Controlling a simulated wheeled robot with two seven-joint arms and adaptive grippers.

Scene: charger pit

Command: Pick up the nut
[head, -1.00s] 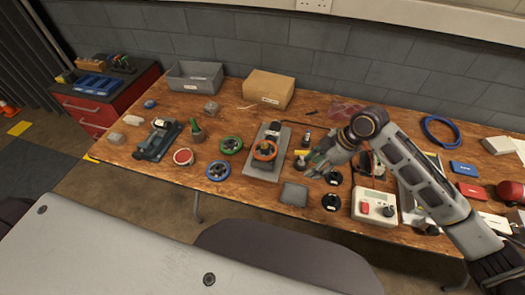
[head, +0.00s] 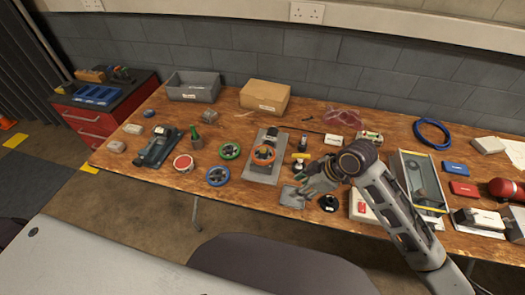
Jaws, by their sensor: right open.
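My right gripper (head: 304,192) reaches in from the right and hangs over the table beside a small dark grey pad (head: 291,197), covering part of the pad's right side. It is open, and I see nothing held in it. I cannot make out the nut: it is too small to tell, or hidden by the gripper or arm. My left gripper is not in view.
The wooden table (head: 235,193) is crowded. A black knob (head: 328,203) stands close right. A cardboard box (head: 265,97) is behind.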

